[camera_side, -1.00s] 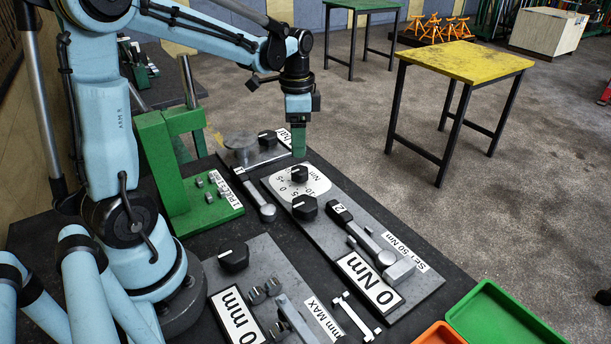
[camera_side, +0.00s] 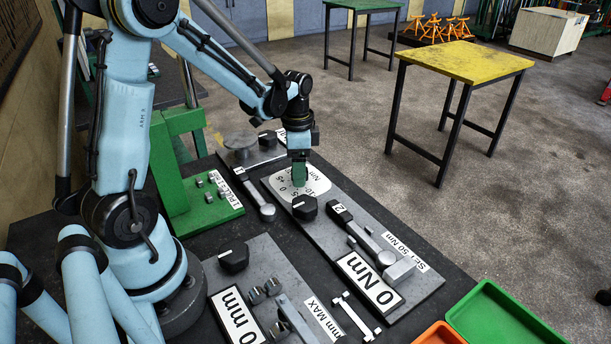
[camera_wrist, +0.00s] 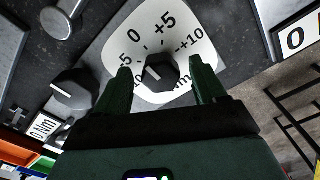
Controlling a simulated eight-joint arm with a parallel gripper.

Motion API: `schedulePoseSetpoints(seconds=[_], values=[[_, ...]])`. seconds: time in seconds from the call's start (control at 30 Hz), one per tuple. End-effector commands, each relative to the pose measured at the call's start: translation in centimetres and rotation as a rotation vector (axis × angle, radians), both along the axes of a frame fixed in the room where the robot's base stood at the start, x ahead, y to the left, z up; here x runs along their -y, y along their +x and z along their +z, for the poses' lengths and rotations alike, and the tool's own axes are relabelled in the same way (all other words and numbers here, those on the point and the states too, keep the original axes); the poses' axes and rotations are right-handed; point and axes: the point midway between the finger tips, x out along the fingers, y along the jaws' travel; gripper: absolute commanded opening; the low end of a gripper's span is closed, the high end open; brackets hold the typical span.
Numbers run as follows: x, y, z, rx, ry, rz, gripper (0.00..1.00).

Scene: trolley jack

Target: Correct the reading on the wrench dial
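The white dial plate (camera_side: 318,184) lies on the grey wrench board, partly hidden by my gripper in the side view. In the wrist view the dial (camera_wrist: 148,22) shows 0, +5 and +10, with further marks partly covered. Its black knob (camera_wrist: 160,72) has a pale pointer line; I cannot tell its exact reading. My gripper (camera_wrist: 160,68) is open, a finger on each side of this knob with gaps visible. In the side view my gripper (camera_side: 299,180) hides the knob. The torque wrench marked 2 (camera_side: 362,236) lies beside a "SET 50 Nm" label (camera_side: 406,250). The readout plate (camera_side: 370,283) shows "0 Nm".
A second black knob (camera_side: 304,207) stands close in front of the dial. Wrench 1 (camera_side: 256,196) and a green press (camera_side: 160,150) are to the left. A "0 mm" board (camera_side: 237,316) is at the front; green (camera_side: 510,318) and orange (camera_side: 440,334) trays are at right.

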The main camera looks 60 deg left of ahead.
Motion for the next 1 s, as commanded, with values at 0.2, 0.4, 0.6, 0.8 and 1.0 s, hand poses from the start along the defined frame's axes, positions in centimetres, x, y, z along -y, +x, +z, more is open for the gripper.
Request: schedulePoseSetpoints(seconds=[0.2,0.4,0.6,0.8,1.0], values=[[0.0,0.0,0.03,0.0,0.0,0.0,0.37],[0.01,-0.01,0.04,0.0,0.0,0.0,0.14],[0.02,-0.01,0.05,0.0,0.0,0.026,0.14],[0.05,-0.02,0.05,0.0,-0.001,0.119,0.14],[0.1,-0.03,0.06,0.0,-0.001,0.275,0.14]])
